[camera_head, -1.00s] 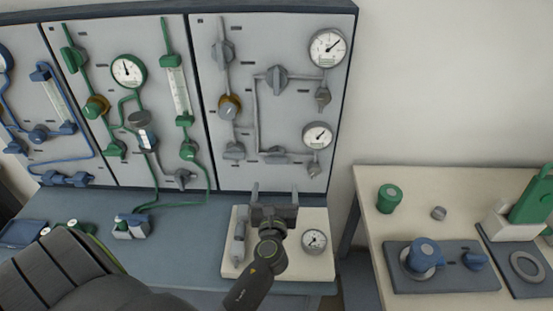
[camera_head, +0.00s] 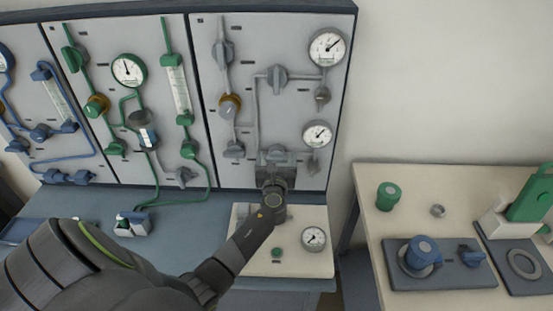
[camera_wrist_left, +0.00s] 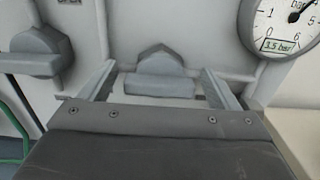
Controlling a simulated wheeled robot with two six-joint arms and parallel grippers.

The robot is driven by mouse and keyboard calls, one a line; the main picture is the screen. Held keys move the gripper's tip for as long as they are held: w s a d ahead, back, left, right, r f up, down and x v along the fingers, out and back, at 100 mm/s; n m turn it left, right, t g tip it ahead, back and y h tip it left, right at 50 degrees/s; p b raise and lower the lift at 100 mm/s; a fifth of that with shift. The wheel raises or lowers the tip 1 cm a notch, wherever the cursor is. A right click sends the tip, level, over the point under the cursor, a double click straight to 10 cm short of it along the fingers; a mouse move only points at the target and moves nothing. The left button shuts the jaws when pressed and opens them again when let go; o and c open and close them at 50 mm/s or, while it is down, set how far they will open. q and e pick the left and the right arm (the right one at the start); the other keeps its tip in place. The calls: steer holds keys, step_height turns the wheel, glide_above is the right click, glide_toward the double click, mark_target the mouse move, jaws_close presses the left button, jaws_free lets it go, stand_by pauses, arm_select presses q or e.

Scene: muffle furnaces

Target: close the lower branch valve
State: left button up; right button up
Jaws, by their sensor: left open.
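The lower branch valve (camera_head: 277,152) is a grey knob low on the right-hand grey panel, left of the lower gauge (camera_head: 317,134). In the left wrist view the valve handle (camera_wrist_left: 160,86) looks like a wide bar lying level, with a peaked top behind it. My left gripper (camera_head: 277,165) is open at the panel, just below the valve. In the left wrist view its two fingers stand left and right of the handle, with gaps on both sides. I cannot tell how deep the fingers reach around it. My right gripper is out of view.
The upper branch valve (camera_head: 277,78) and upper gauge (camera_head: 327,47) are above. Another grey valve (camera_head: 234,149) is to the left; it also shows in the left wrist view (camera_wrist_left: 38,55). A pale board (camera_head: 255,263) with a small gauge (camera_head: 314,239) lies below my arm.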

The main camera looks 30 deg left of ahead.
arm_select(q)
steer(key=c, duration=1)
